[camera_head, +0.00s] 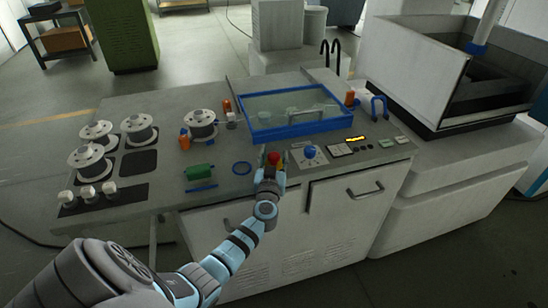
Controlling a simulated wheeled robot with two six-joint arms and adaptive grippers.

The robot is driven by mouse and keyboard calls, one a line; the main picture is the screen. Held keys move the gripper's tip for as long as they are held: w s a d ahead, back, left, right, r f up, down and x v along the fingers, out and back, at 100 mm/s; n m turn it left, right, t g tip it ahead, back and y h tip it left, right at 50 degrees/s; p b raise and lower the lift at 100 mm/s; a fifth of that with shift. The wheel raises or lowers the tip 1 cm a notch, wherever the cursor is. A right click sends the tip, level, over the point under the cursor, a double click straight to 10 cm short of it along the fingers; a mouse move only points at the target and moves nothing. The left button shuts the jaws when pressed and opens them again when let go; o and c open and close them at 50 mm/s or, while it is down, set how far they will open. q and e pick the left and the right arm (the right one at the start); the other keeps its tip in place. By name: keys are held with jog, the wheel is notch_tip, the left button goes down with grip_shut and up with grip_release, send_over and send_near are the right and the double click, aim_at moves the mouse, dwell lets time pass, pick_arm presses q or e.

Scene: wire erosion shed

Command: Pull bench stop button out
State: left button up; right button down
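The red bench stop button (273,158) stands near the front edge of the grey bench, left of a blue-knobbed control. My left gripper (273,161) reaches it from the front, with one finger on each side of the red cap. The fingers are spread and seem to stand a little clear of the cap; contact is too small to make out. The lower part of the button is hidden behind the gripper. My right gripper is not in view.
A blue-knobbed control (310,151) and a lit display panel (352,145) lie to the right. A blue ring (242,168) and a green cylinder (199,172) lie left. Wire spools (90,160) stand further left.

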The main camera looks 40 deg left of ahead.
pick_arm(q)
grip_shut()
jog(key=shift+r, duration=0.65)
jog(key=shift+o, duration=1.9)
grip_release()
jog(key=shift+d, duration=0.1)
jog(key=v, duration=1.2)
